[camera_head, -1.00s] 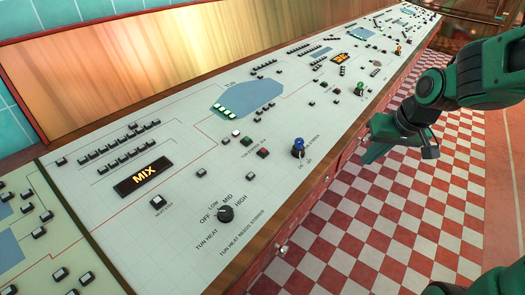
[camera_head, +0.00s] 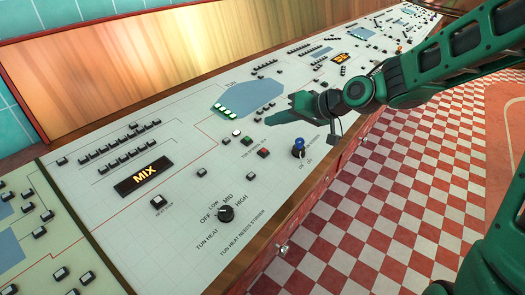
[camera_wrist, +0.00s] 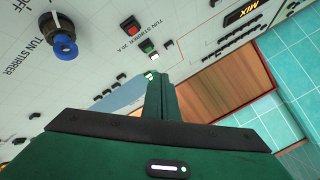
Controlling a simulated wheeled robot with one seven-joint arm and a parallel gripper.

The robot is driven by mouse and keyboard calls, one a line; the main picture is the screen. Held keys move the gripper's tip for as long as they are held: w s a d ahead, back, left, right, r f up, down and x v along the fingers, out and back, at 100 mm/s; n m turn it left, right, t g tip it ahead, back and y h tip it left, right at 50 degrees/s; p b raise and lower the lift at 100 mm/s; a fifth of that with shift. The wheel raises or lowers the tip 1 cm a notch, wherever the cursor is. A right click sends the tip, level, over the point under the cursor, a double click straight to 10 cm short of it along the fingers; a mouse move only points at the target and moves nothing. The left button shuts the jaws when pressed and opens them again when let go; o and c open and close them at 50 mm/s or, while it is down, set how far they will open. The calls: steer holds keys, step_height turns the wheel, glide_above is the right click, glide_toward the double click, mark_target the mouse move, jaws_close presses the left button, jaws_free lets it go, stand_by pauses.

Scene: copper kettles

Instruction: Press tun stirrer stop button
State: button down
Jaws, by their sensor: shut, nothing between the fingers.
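The tun stirrer's red button (camera_head: 263,153) is on the sloping white panel, below and right of a green button (camera_head: 247,140) and a white lamp (camera_head: 236,132). In the wrist view the red button (camera_wrist: 130,24) is at the top, next to the label "TUN STIRRER 20 A", with the green button (camera_wrist: 147,46) below it. My gripper (camera_head: 271,119) is shut and empty, above the panel to the upper right of these buttons. In the wrist view its closed fingertips (camera_wrist: 155,77) are apart from the red button in the picture.
A blue-topped tun stirrer knob (camera_head: 298,147) stands up near the panel's front edge. A black tun heat knob (camera_head: 226,213) is at lower left. A lit MIX display (camera_head: 143,176) and several small black buttons surround them. The checkered floor is clear.

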mark_target(264, 152)
steer(key=shift+f, duration=0.1)
steer(key=shift+w+a+f, duration=0.2)
steer(key=shift+f, duration=1.2)
steer(key=shift+w+a+f, duration=0.15)
steer(key=shift+a+f, duration=0.1)
steer(key=shift+f, duration=1.2)
steer(key=shift+w+a+f, duration=0.2)
steer(key=shift+f, duration=1.2)
steer(key=shift+f, duration=0.15)
steer(key=shift+a+f, duration=0.1)
steer(key=shift+f, duration=0.05)
steer(key=shift+f, duration=0.35)
steer(key=shift+r, duration=0.1)
steer(key=shift+s+r, duration=0.1)
steer(key=shift+r, duration=0.55)
